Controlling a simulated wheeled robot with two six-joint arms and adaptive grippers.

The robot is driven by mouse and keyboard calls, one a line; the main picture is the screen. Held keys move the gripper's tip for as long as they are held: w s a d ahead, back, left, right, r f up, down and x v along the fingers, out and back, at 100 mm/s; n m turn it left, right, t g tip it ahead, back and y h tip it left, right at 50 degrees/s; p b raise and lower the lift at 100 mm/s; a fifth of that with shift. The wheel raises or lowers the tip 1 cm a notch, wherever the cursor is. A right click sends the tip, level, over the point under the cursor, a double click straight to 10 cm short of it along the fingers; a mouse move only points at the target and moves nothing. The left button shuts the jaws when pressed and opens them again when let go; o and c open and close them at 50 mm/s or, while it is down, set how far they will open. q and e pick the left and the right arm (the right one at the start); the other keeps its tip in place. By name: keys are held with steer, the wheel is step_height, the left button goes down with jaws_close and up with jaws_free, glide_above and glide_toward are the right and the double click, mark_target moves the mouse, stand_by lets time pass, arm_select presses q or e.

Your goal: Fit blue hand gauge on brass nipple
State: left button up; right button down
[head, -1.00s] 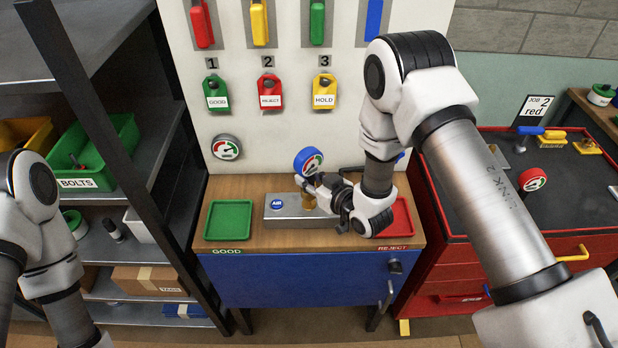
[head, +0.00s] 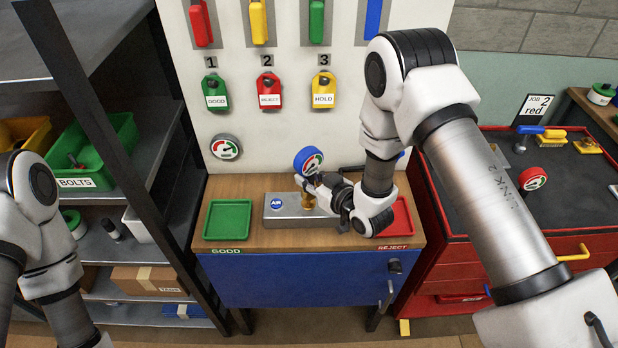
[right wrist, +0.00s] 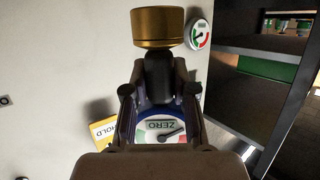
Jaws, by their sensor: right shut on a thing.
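The blue hand gauge (head: 308,161) has a round face with red and green zones. It is upright above the grey metal block (head: 285,218) marked AIR. The brass nipple (head: 308,201) stands on that block, directly below the gauge. My right gripper (head: 314,183) is shut on the gauge below its dial. In the right wrist view the gauge face (right wrist: 163,134) reads ZERO between the fingers, and its dark stem (right wrist: 158,72) meets a brass collar (right wrist: 157,27). I cannot tell how far the stem sits on the brass. My left gripper is outside the head view.
A green tray (head: 228,236) lies left of the block. A red tray (head: 402,222) lies right, partly behind my right arm. Coloured tags and a wall gauge (head: 225,147) are on the panel behind. A red gauge (head: 532,180) stands on the red cabinet.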

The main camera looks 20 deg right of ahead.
steer(key=shift+f+b, duration=1.45)
steer(key=shift+f, duration=0.2)
stand_by(0.4)
steer(key=c, duration=0.9)
jaws_free()
steer(key=shift+o, duration=0.2)
steer(key=shift+s, duration=0.1)
